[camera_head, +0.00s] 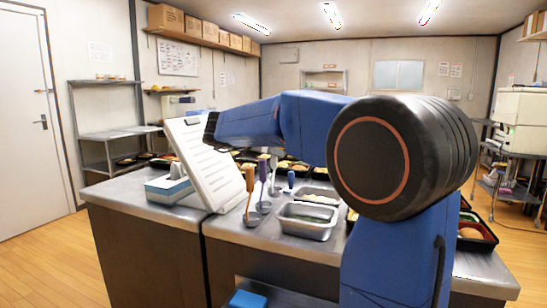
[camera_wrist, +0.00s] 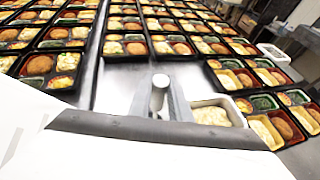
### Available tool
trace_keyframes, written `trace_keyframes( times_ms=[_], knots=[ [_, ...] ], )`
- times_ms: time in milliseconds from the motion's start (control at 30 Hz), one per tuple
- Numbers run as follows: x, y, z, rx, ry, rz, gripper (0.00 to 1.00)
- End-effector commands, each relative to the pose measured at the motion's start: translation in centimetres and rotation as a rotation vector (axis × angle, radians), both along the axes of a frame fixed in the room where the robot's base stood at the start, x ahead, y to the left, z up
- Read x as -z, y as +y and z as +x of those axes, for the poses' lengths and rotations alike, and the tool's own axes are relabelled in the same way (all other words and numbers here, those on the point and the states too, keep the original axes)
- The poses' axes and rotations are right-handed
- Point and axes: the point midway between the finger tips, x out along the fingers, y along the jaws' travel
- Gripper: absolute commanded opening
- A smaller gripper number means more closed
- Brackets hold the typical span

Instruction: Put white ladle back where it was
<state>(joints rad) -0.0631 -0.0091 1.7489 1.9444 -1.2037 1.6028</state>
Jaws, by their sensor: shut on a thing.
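In the wrist view my gripper (camera_wrist: 158,104) is shut on a pale rod-like thing, seen almost end-on, which looks like the handle of the white ladle (camera_wrist: 160,82). The ladle's bowl is not visible. In the head view the dark wrist end of my arm reaches behind a tilted white board, and my fingers and the white ladle are hidden there. Ladles with an orange handle (camera_head: 250,178) and a purple handle (camera_head: 262,170) stand upright on the counter, with a short blue handle (camera_head: 291,180) beside them.
The white board (camera_head: 196,160) stands close to my wrist. A blue-and-white box (camera_head: 168,189) is left of it. Steel pans (camera_head: 307,222) sit on the front counter. In the wrist view, many filled bento trays (camera_wrist: 125,47) flank a bare steel strip, near a white food container (camera_wrist: 238,120).

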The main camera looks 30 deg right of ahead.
Motion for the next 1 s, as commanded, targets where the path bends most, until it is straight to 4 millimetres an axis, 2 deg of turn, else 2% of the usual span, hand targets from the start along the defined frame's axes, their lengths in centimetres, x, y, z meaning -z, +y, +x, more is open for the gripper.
trace_keyframes(
  times_ms=[100, 533, 567, 600, 633, 1000],
  knots=[
    [1.2, 0.0, 0.0, 0.000, 0.001, 0.001, 0.00],
    [1.7, 0.0, 0.0, 0.000, 0.000, 0.001, 0.00],
    [1.7, 0.0, 0.0, 0.000, 0.000, 0.001, 0.25],
    [1.7, 0.0, 0.0, 0.000, 0.000, 0.001, 0.34],
    [1.7, 0.0, 0.0, 0.000, 0.000, 0.001, 0.36],
    [1.2, 0.0, 0.0, -0.001, -0.001, 0.001, 0.36]
  ],
)
